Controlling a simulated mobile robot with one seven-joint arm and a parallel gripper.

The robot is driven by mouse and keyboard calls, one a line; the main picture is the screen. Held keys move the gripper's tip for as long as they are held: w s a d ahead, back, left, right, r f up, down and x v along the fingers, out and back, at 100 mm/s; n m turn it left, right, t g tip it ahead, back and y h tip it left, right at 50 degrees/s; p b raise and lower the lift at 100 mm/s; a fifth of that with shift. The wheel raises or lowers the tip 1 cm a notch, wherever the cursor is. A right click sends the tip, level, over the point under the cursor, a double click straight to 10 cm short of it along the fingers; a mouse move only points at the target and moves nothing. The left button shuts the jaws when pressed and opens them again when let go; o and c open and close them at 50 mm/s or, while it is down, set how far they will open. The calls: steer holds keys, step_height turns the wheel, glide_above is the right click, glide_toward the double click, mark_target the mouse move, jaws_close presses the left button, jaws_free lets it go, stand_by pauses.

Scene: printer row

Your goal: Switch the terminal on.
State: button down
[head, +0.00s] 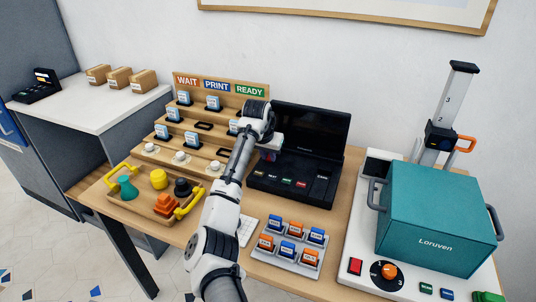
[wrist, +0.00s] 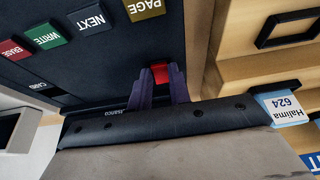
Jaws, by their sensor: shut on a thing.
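The terminal (head: 297,184) is a black unit with a raised lid and a dark, blank screen (head: 311,131). It stands on the wooden desk behind the label tray. In the wrist view its black panel (wrist: 130,55) carries buttons marked ERASE, WRITE, NEXT and PAGE. A small red switch (wrist: 160,74) sits near the panel's edge. My gripper (wrist: 159,86) is shut on the red switch, with one purple finger on each side of it. In the head view my gripper (head: 268,153) is at the terminal's left side, mostly hidden by my wrist.
A stepped wooden rack (head: 222,87) with labelled cards stands close at the left. A tray (head: 285,262) of blue and orange blocks lies in front of the terminal. A teal Loruven press (head: 436,215) stands at right. A wooden tray (head: 130,205) with coloured knobs is front left.

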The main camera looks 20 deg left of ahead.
mark_target(269, 159)
steer(key=p, duration=0.2)
steer(key=r+g+p, duration=0.1)
steer(key=shift+w+d+r+p, duration=0.1)
steer(key=shift+w+p, duration=0.15)
steer(key=shift+p, duration=0.1)
steer(key=shift+w+g+p, duration=0.3)
steer(key=shift+g+p, duration=0.5)
steer(key=shift+p, duration=0.35)
steer(key=shift+w+g, duration=0.15)
steer(key=shift+g, duration=0.25)
steer(key=shift+f+g, duration=0.2)
steer(key=shift+g, duration=0.1)
steer(key=c, duration=1.3)
jaws_free()
steer(key=shift+f, duration=0.1)
step_height(269, 159, up, 14)
steer(key=b, duration=0.1)
steer(key=shift+s+b, duration=0.25)
steer(key=shift+b, duration=0.05)
steer(key=shift+f, duration=0.15)
